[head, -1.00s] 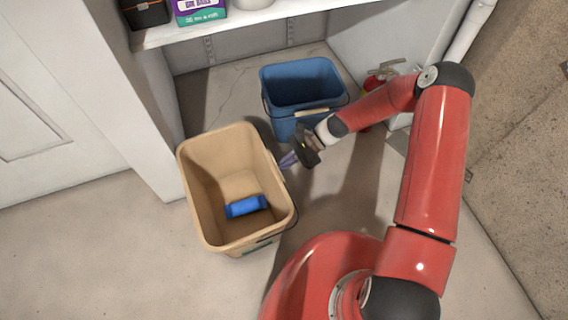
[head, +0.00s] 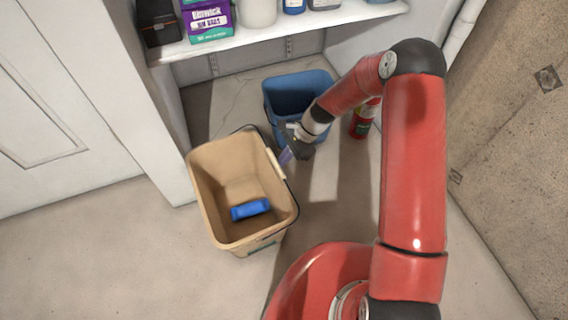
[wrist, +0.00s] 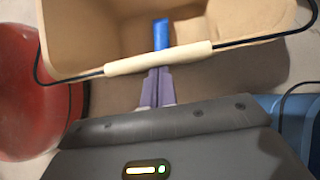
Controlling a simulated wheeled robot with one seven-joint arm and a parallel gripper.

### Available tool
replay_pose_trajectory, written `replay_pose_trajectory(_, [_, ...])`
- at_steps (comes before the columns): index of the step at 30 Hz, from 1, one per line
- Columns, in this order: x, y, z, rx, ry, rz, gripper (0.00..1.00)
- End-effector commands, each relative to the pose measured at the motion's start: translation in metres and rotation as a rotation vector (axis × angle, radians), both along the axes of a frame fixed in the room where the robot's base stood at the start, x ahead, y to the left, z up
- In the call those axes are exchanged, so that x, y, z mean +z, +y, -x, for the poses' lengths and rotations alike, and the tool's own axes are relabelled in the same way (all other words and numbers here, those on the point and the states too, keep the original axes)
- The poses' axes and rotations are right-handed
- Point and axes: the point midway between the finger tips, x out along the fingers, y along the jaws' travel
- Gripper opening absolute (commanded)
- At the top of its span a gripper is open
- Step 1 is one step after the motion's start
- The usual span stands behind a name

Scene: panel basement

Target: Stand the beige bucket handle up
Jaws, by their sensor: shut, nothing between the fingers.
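The beige bucket (head: 222,235) stands upright on the floor, with a blue item (head: 250,209) lying inside it. Its handle, a dark wire with a pale grip (head: 275,163), is raised to about rim height along the bucket's right side. In the wrist view the grip (wrist: 160,57) crosses in front of the bucket's open mouth. My gripper (head: 286,156) is at the bucket's right side, beside the grip. Its purple fingers (wrist: 157,76) are closed together, with their tips close against the grip; the grip is not between them. The exact contact is hard to see.
A blue bucket (head: 281,98) stands close behind my gripper. A red extinguisher (head: 361,121) is by the right wall. A shelf (head: 340,14) with boxes and bottles overhangs the back. A white wall end (head: 160,110) is left of the bucket; the front-left floor is clear.

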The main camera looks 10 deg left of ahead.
Motion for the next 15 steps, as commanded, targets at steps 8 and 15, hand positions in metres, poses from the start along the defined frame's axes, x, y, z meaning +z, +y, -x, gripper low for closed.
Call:
replay_pose_trajectory(8, [0.045, 0.014, 0.01, 0.002, -0.071, 0.102, 0.0])
replay_pose_trajectory(15, [0.072, 0.034, 0.024, 0.002, -0.069, 0.1, 0.0])
